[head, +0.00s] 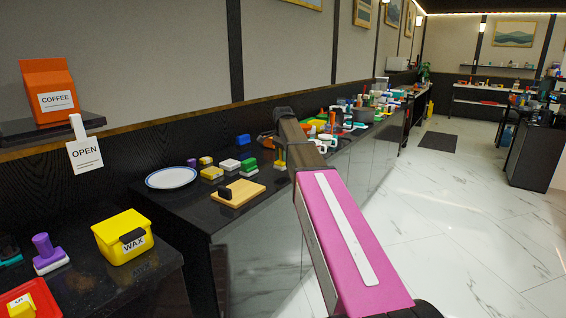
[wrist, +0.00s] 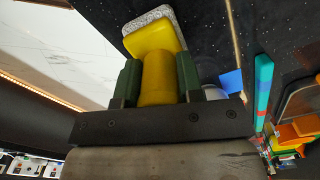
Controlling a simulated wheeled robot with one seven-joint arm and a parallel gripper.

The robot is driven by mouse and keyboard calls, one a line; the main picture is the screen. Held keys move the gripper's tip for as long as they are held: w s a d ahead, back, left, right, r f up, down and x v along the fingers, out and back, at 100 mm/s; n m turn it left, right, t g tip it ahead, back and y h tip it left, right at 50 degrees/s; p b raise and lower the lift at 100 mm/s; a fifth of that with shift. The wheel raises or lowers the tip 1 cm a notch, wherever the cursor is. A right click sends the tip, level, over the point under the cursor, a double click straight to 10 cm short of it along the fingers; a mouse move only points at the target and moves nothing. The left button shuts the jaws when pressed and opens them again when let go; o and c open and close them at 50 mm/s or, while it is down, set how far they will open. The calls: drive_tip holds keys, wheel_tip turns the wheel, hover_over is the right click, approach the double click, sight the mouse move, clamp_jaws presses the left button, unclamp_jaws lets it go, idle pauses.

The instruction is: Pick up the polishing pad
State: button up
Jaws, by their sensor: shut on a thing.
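The polishing pad (wrist: 153,38) shows in the wrist view as a yellow block with a rounded yellow handle and a speckled grey-white layer on its far side. My gripper (wrist: 157,76) is shut on the handle, with one green finger on each side. In the head view my gripper (head: 268,138) is over the right part of the dark counter, and a bit of yellow (head: 280,158) shows just below it. My own arm hides much of that area. I cannot tell whether the pad touches the counter.
On the counter stand a white plate (head: 171,178), a wooden board (head: 231,196) with a black block, and several coloured blocks with pale bases (head: 230,165). Cups and other crowded items (head: 325,142) stand farther back. A yellow wax box (head: 123,240) is at the near left.

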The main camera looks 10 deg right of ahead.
drive_tip(key=s+a+r, duration=0.6)
drive_tip(key=a+r, duration=0.2)
drive_tip(key=a, duration=0.1)
drive_tip(key=shift+a, duration=0.4)
drive_tip(key=shift+s, duration=0.1)
